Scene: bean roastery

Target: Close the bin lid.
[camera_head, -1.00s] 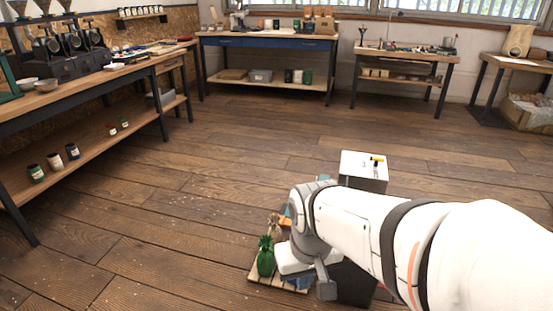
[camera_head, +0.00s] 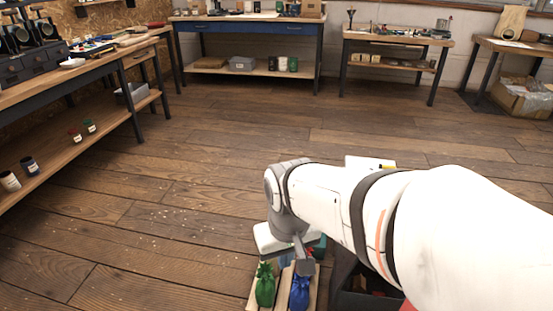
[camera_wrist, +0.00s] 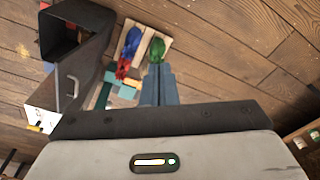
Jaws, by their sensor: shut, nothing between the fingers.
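The dark bin (camera_wrist: 94,38) stands at the upper left of the wrist view, its top opening (camera_wrist: 62,37) uncovered. A grey panel with a bar handle (camera_wrist: 74,86) adjoins it; this looks like the raised lid, though I cannot be sure. In the head view the bin (camera_head: 345,272) is partly hidden behind my arm, at the lower right. My gripper (camera_wrist: 158,72) is shut and empty, to the right of the bin and apart from it in the wrist view. In the head view, its end (camera_head: 304,262) is above the sacks, left of the bin.
A pallet (camera_wrist: 146,50) beside the bin carries a green sack (camera_head: 265,286), a blue sack (camera_head: 300,291) and a red sack (camera_wrist: 122,68). A white-topped box (camera_head: 368,162) is partly behind my arm. A workbench (camera_head: 125,62) runs along the left. The middle floor is clear.

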